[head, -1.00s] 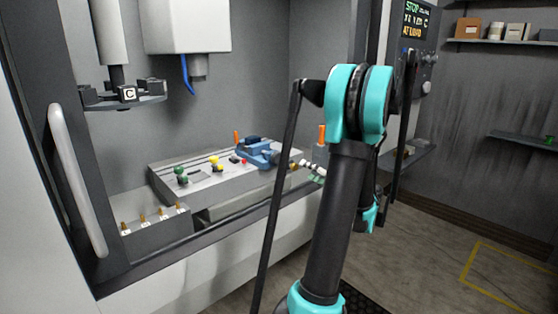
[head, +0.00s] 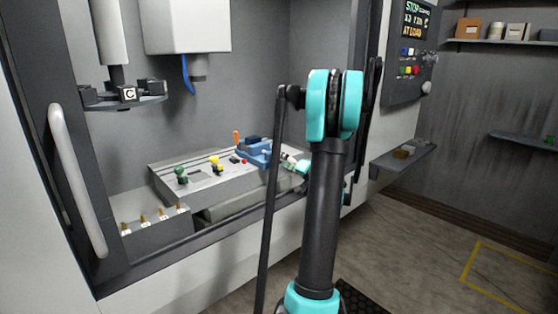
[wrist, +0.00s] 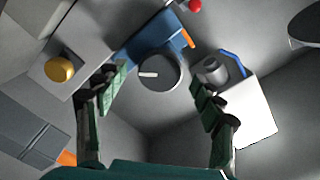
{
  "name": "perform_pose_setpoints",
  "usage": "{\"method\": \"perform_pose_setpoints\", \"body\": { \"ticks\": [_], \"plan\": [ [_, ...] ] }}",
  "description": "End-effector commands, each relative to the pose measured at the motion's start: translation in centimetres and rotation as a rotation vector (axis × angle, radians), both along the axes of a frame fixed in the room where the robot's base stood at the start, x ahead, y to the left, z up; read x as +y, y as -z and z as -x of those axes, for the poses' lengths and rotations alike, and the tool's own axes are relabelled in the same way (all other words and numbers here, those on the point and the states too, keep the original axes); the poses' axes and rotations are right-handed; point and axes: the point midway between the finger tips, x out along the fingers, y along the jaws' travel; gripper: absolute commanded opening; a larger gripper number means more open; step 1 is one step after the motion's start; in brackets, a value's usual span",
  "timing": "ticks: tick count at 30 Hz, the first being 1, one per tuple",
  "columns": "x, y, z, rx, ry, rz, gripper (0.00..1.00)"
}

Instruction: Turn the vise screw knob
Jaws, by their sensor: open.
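The blue vise (head: 256,153) sits on the machine's table, and part of it shows at the top of the wrist view (wrist: 150,38). In the wrist view its screw knob (wrist: 160,72) is a round dark grey disc with a white mark, seen face-on. My gripper (wrist: 158,80) is open, with one green-padded finger to each side of the knob in that view. Gaps show between the knob and both fingers; how far ahead the knob lies I cannot tell. In the head view my gripper (head: 298,165) is at the vise's right end, and the knob is not clearly visible.
The table (head: 205,182) carries a green knob (head: 180,172) and a yellow knob (head: 215,162). A grey block (head: 150,232) with several brass pins stands at the front left. The door handle (head: 78,180) is at the left. A control panel (head: 410,60) hangs right of the opening.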

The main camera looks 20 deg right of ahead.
Motion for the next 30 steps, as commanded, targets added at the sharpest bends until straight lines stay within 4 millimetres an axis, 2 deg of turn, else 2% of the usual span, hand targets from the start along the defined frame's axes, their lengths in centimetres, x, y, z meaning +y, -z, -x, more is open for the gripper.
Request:
{"method": "perform_pose_setpoints", "body": {
  "ticks": [6, 17, 30],
  "plan": [
    [0.9, 0.0, -2.3, 0.000, -0.001, 0.000, 0.68],
    [1.0, 0.0, -2.7, 0.000, 0.000, 0.000, 0.68],
    [1.0, 0.0, -2.7, 0.000, 0.000, 0.000, 0.18]
  ]
}}
